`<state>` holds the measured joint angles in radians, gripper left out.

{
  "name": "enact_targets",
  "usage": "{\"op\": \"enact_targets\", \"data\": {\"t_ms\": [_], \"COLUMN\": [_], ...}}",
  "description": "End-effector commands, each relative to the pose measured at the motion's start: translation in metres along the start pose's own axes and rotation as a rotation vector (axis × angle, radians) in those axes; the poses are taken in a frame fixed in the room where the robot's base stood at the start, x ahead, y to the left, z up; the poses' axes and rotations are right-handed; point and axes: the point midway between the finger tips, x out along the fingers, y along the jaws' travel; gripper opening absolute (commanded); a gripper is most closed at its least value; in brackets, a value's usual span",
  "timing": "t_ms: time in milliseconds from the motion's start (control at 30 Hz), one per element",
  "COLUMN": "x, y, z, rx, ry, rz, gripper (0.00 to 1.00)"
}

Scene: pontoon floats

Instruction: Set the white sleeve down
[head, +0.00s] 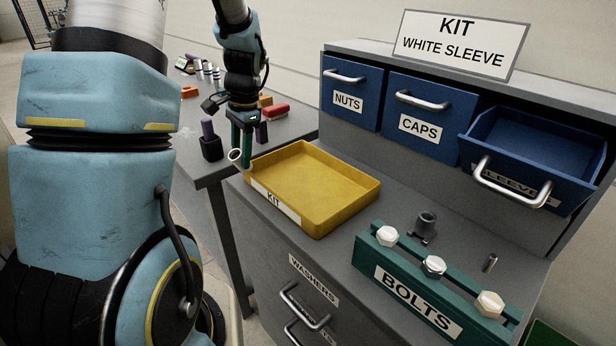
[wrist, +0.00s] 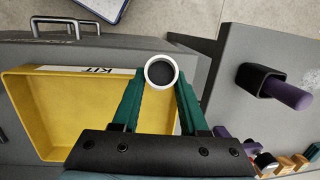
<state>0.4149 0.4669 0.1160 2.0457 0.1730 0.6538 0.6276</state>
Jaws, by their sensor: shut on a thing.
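The white sleeve (wrist: 149,74) is a short white ring with a dark bore, held between the green fingertips of my gripper (wrist: 161,90) in the wrist view. In the head view the sleeve (head: 235,157) shows at the lower end of my gripper (head: 241,150), just left of the yellow tray. My gripper is shut on it, near the left edge of the grey bench. The yellow tray (head: 318,210), labelled KIT, is empty. In the wrist view the tray (wrist: 30,110) lies left of and beneath my fingers. Whether the sleeve is over the tray's rim is hard to tell.
A blue drawer (head: 535,150) labelled SLEEVES stands open at right. A green BOLTS rack (head: 425,285) and a grey fitting (head: 425,225) are on the bench. A sign (head: 455,45) reads KIT WHITE SLEEVE. A black holder (wrist: 256,82) with a purple-handled thing stands on the side table.

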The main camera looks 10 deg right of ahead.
Motion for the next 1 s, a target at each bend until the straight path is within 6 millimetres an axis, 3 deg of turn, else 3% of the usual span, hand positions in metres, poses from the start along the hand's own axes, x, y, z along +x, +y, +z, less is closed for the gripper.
{"op": "enact_targets", "data": {"t_ms": [267,600,833,1000], "x": [-0.018,-0.053,-0.068,-0.048], "y": [0.066,0.146,0.174,0.180], "z": [-0.050,-0.099,-0.115,-0.119], "rx": [0.620,1.339,1.561,1.595], "ry": [-0.122,-0.259,-0.288,-0.296], "rz": [-0.098,-0.378,-0.513,-0.529], "gripper": [0.00,0.00,0.00,0.00]}}
